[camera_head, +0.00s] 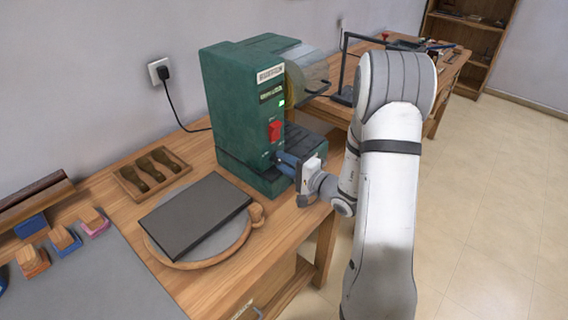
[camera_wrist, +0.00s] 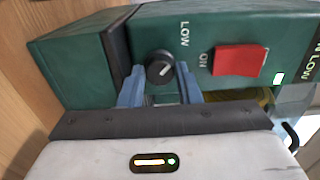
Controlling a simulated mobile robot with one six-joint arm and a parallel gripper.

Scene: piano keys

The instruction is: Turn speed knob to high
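The green machine (camera_head: 238,105) stands on the wooden bench. Its black speed knob (camera_wrist: 160,68) shows in the wrist view, with a white pointer line and the word LOW near it; in the head view the knob is hidden by my gripper. My gripper (camera_wrist: 158,82) has its two blue-grey fingers apart, one on each side of the knob in the picture. I cannot tell whether they touch it. In the head view my gripper (camera_head: 287,160) is at the machine's lower front. A red switch (camera_wrist: 240,60) marked ON sits beside the knob, and a small green light (camera_wrist: 279,78) is lit.
A dark slab (camera_head: 195,215) lies on a round board (camera_head: 192,263) in front of the machine. A wooden tray (camera_head: 152,172) with dark-handled tools and several small blocks are to the left. A clear guard (camera_head: 308,75) projects at the machine's right. A black cord runs to the wall.

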